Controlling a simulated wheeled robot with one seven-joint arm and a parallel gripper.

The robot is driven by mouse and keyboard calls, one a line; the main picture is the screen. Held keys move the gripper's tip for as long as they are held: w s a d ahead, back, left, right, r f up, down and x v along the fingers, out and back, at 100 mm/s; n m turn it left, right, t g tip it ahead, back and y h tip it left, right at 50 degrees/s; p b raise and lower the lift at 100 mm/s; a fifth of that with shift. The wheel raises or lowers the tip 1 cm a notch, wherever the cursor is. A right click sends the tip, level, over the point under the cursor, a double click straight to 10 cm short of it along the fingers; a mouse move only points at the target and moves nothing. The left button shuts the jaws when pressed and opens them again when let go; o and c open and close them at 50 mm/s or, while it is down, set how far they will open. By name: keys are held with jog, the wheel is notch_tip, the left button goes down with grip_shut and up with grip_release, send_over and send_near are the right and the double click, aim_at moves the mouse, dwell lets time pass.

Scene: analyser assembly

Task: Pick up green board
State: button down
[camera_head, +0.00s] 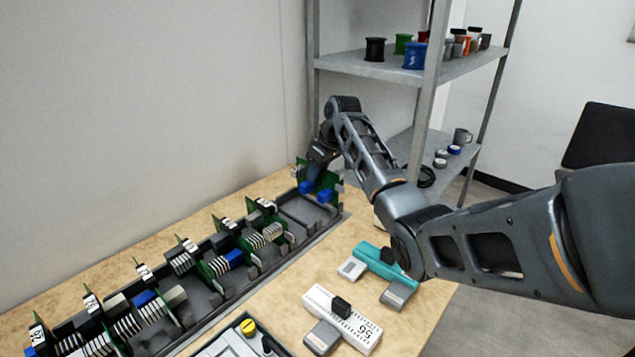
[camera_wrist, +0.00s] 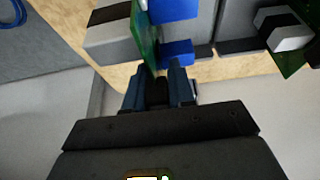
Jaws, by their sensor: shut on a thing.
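The green board (camera_head: 305,176) stands upright at the far end of the long dark tray (camera_head: 330,217), with blue blocks on its lower part. In the wrist view the green board (camera_wrist: 145,42) is seen nearly edge-on, with blue blocks on its right and a grey block on its left. My gripper (camera_wrist: 161,82) is shut on the edge of the green board. In the head view my gripper (camera_head: 314,168) is at the board's top, partly hidden by my arm. Whether the board's lower edge touches the tray is unclear.
Several other green boards with blocks stand in the tray, nearest being one board (camera_head: 263,228). A teal module (camera_head: 385,262) and a white module (camera_head: 343,318) lie on the table to the right. A metal shelf (camera_head: 385,72) with spools stands behind. A wall runs along the left.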

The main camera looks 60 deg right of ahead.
jog(key=s+a+r, duration=0.2)
jog(key=s+r, duration=0.5)
jog(key=s, duration=0.4)
jog(key=shift+s+b, duration=0.25)
jog(key=shift+b, duration=0.1)
jog(key=shift+r, duration=0.1)
jog(key=shift+r, duration=0.1)
jog(key=shift+r+p, duration=1.45)
jog(key=shift+p, duration=0.55)
jog(key=shift+s, duration=0.1)
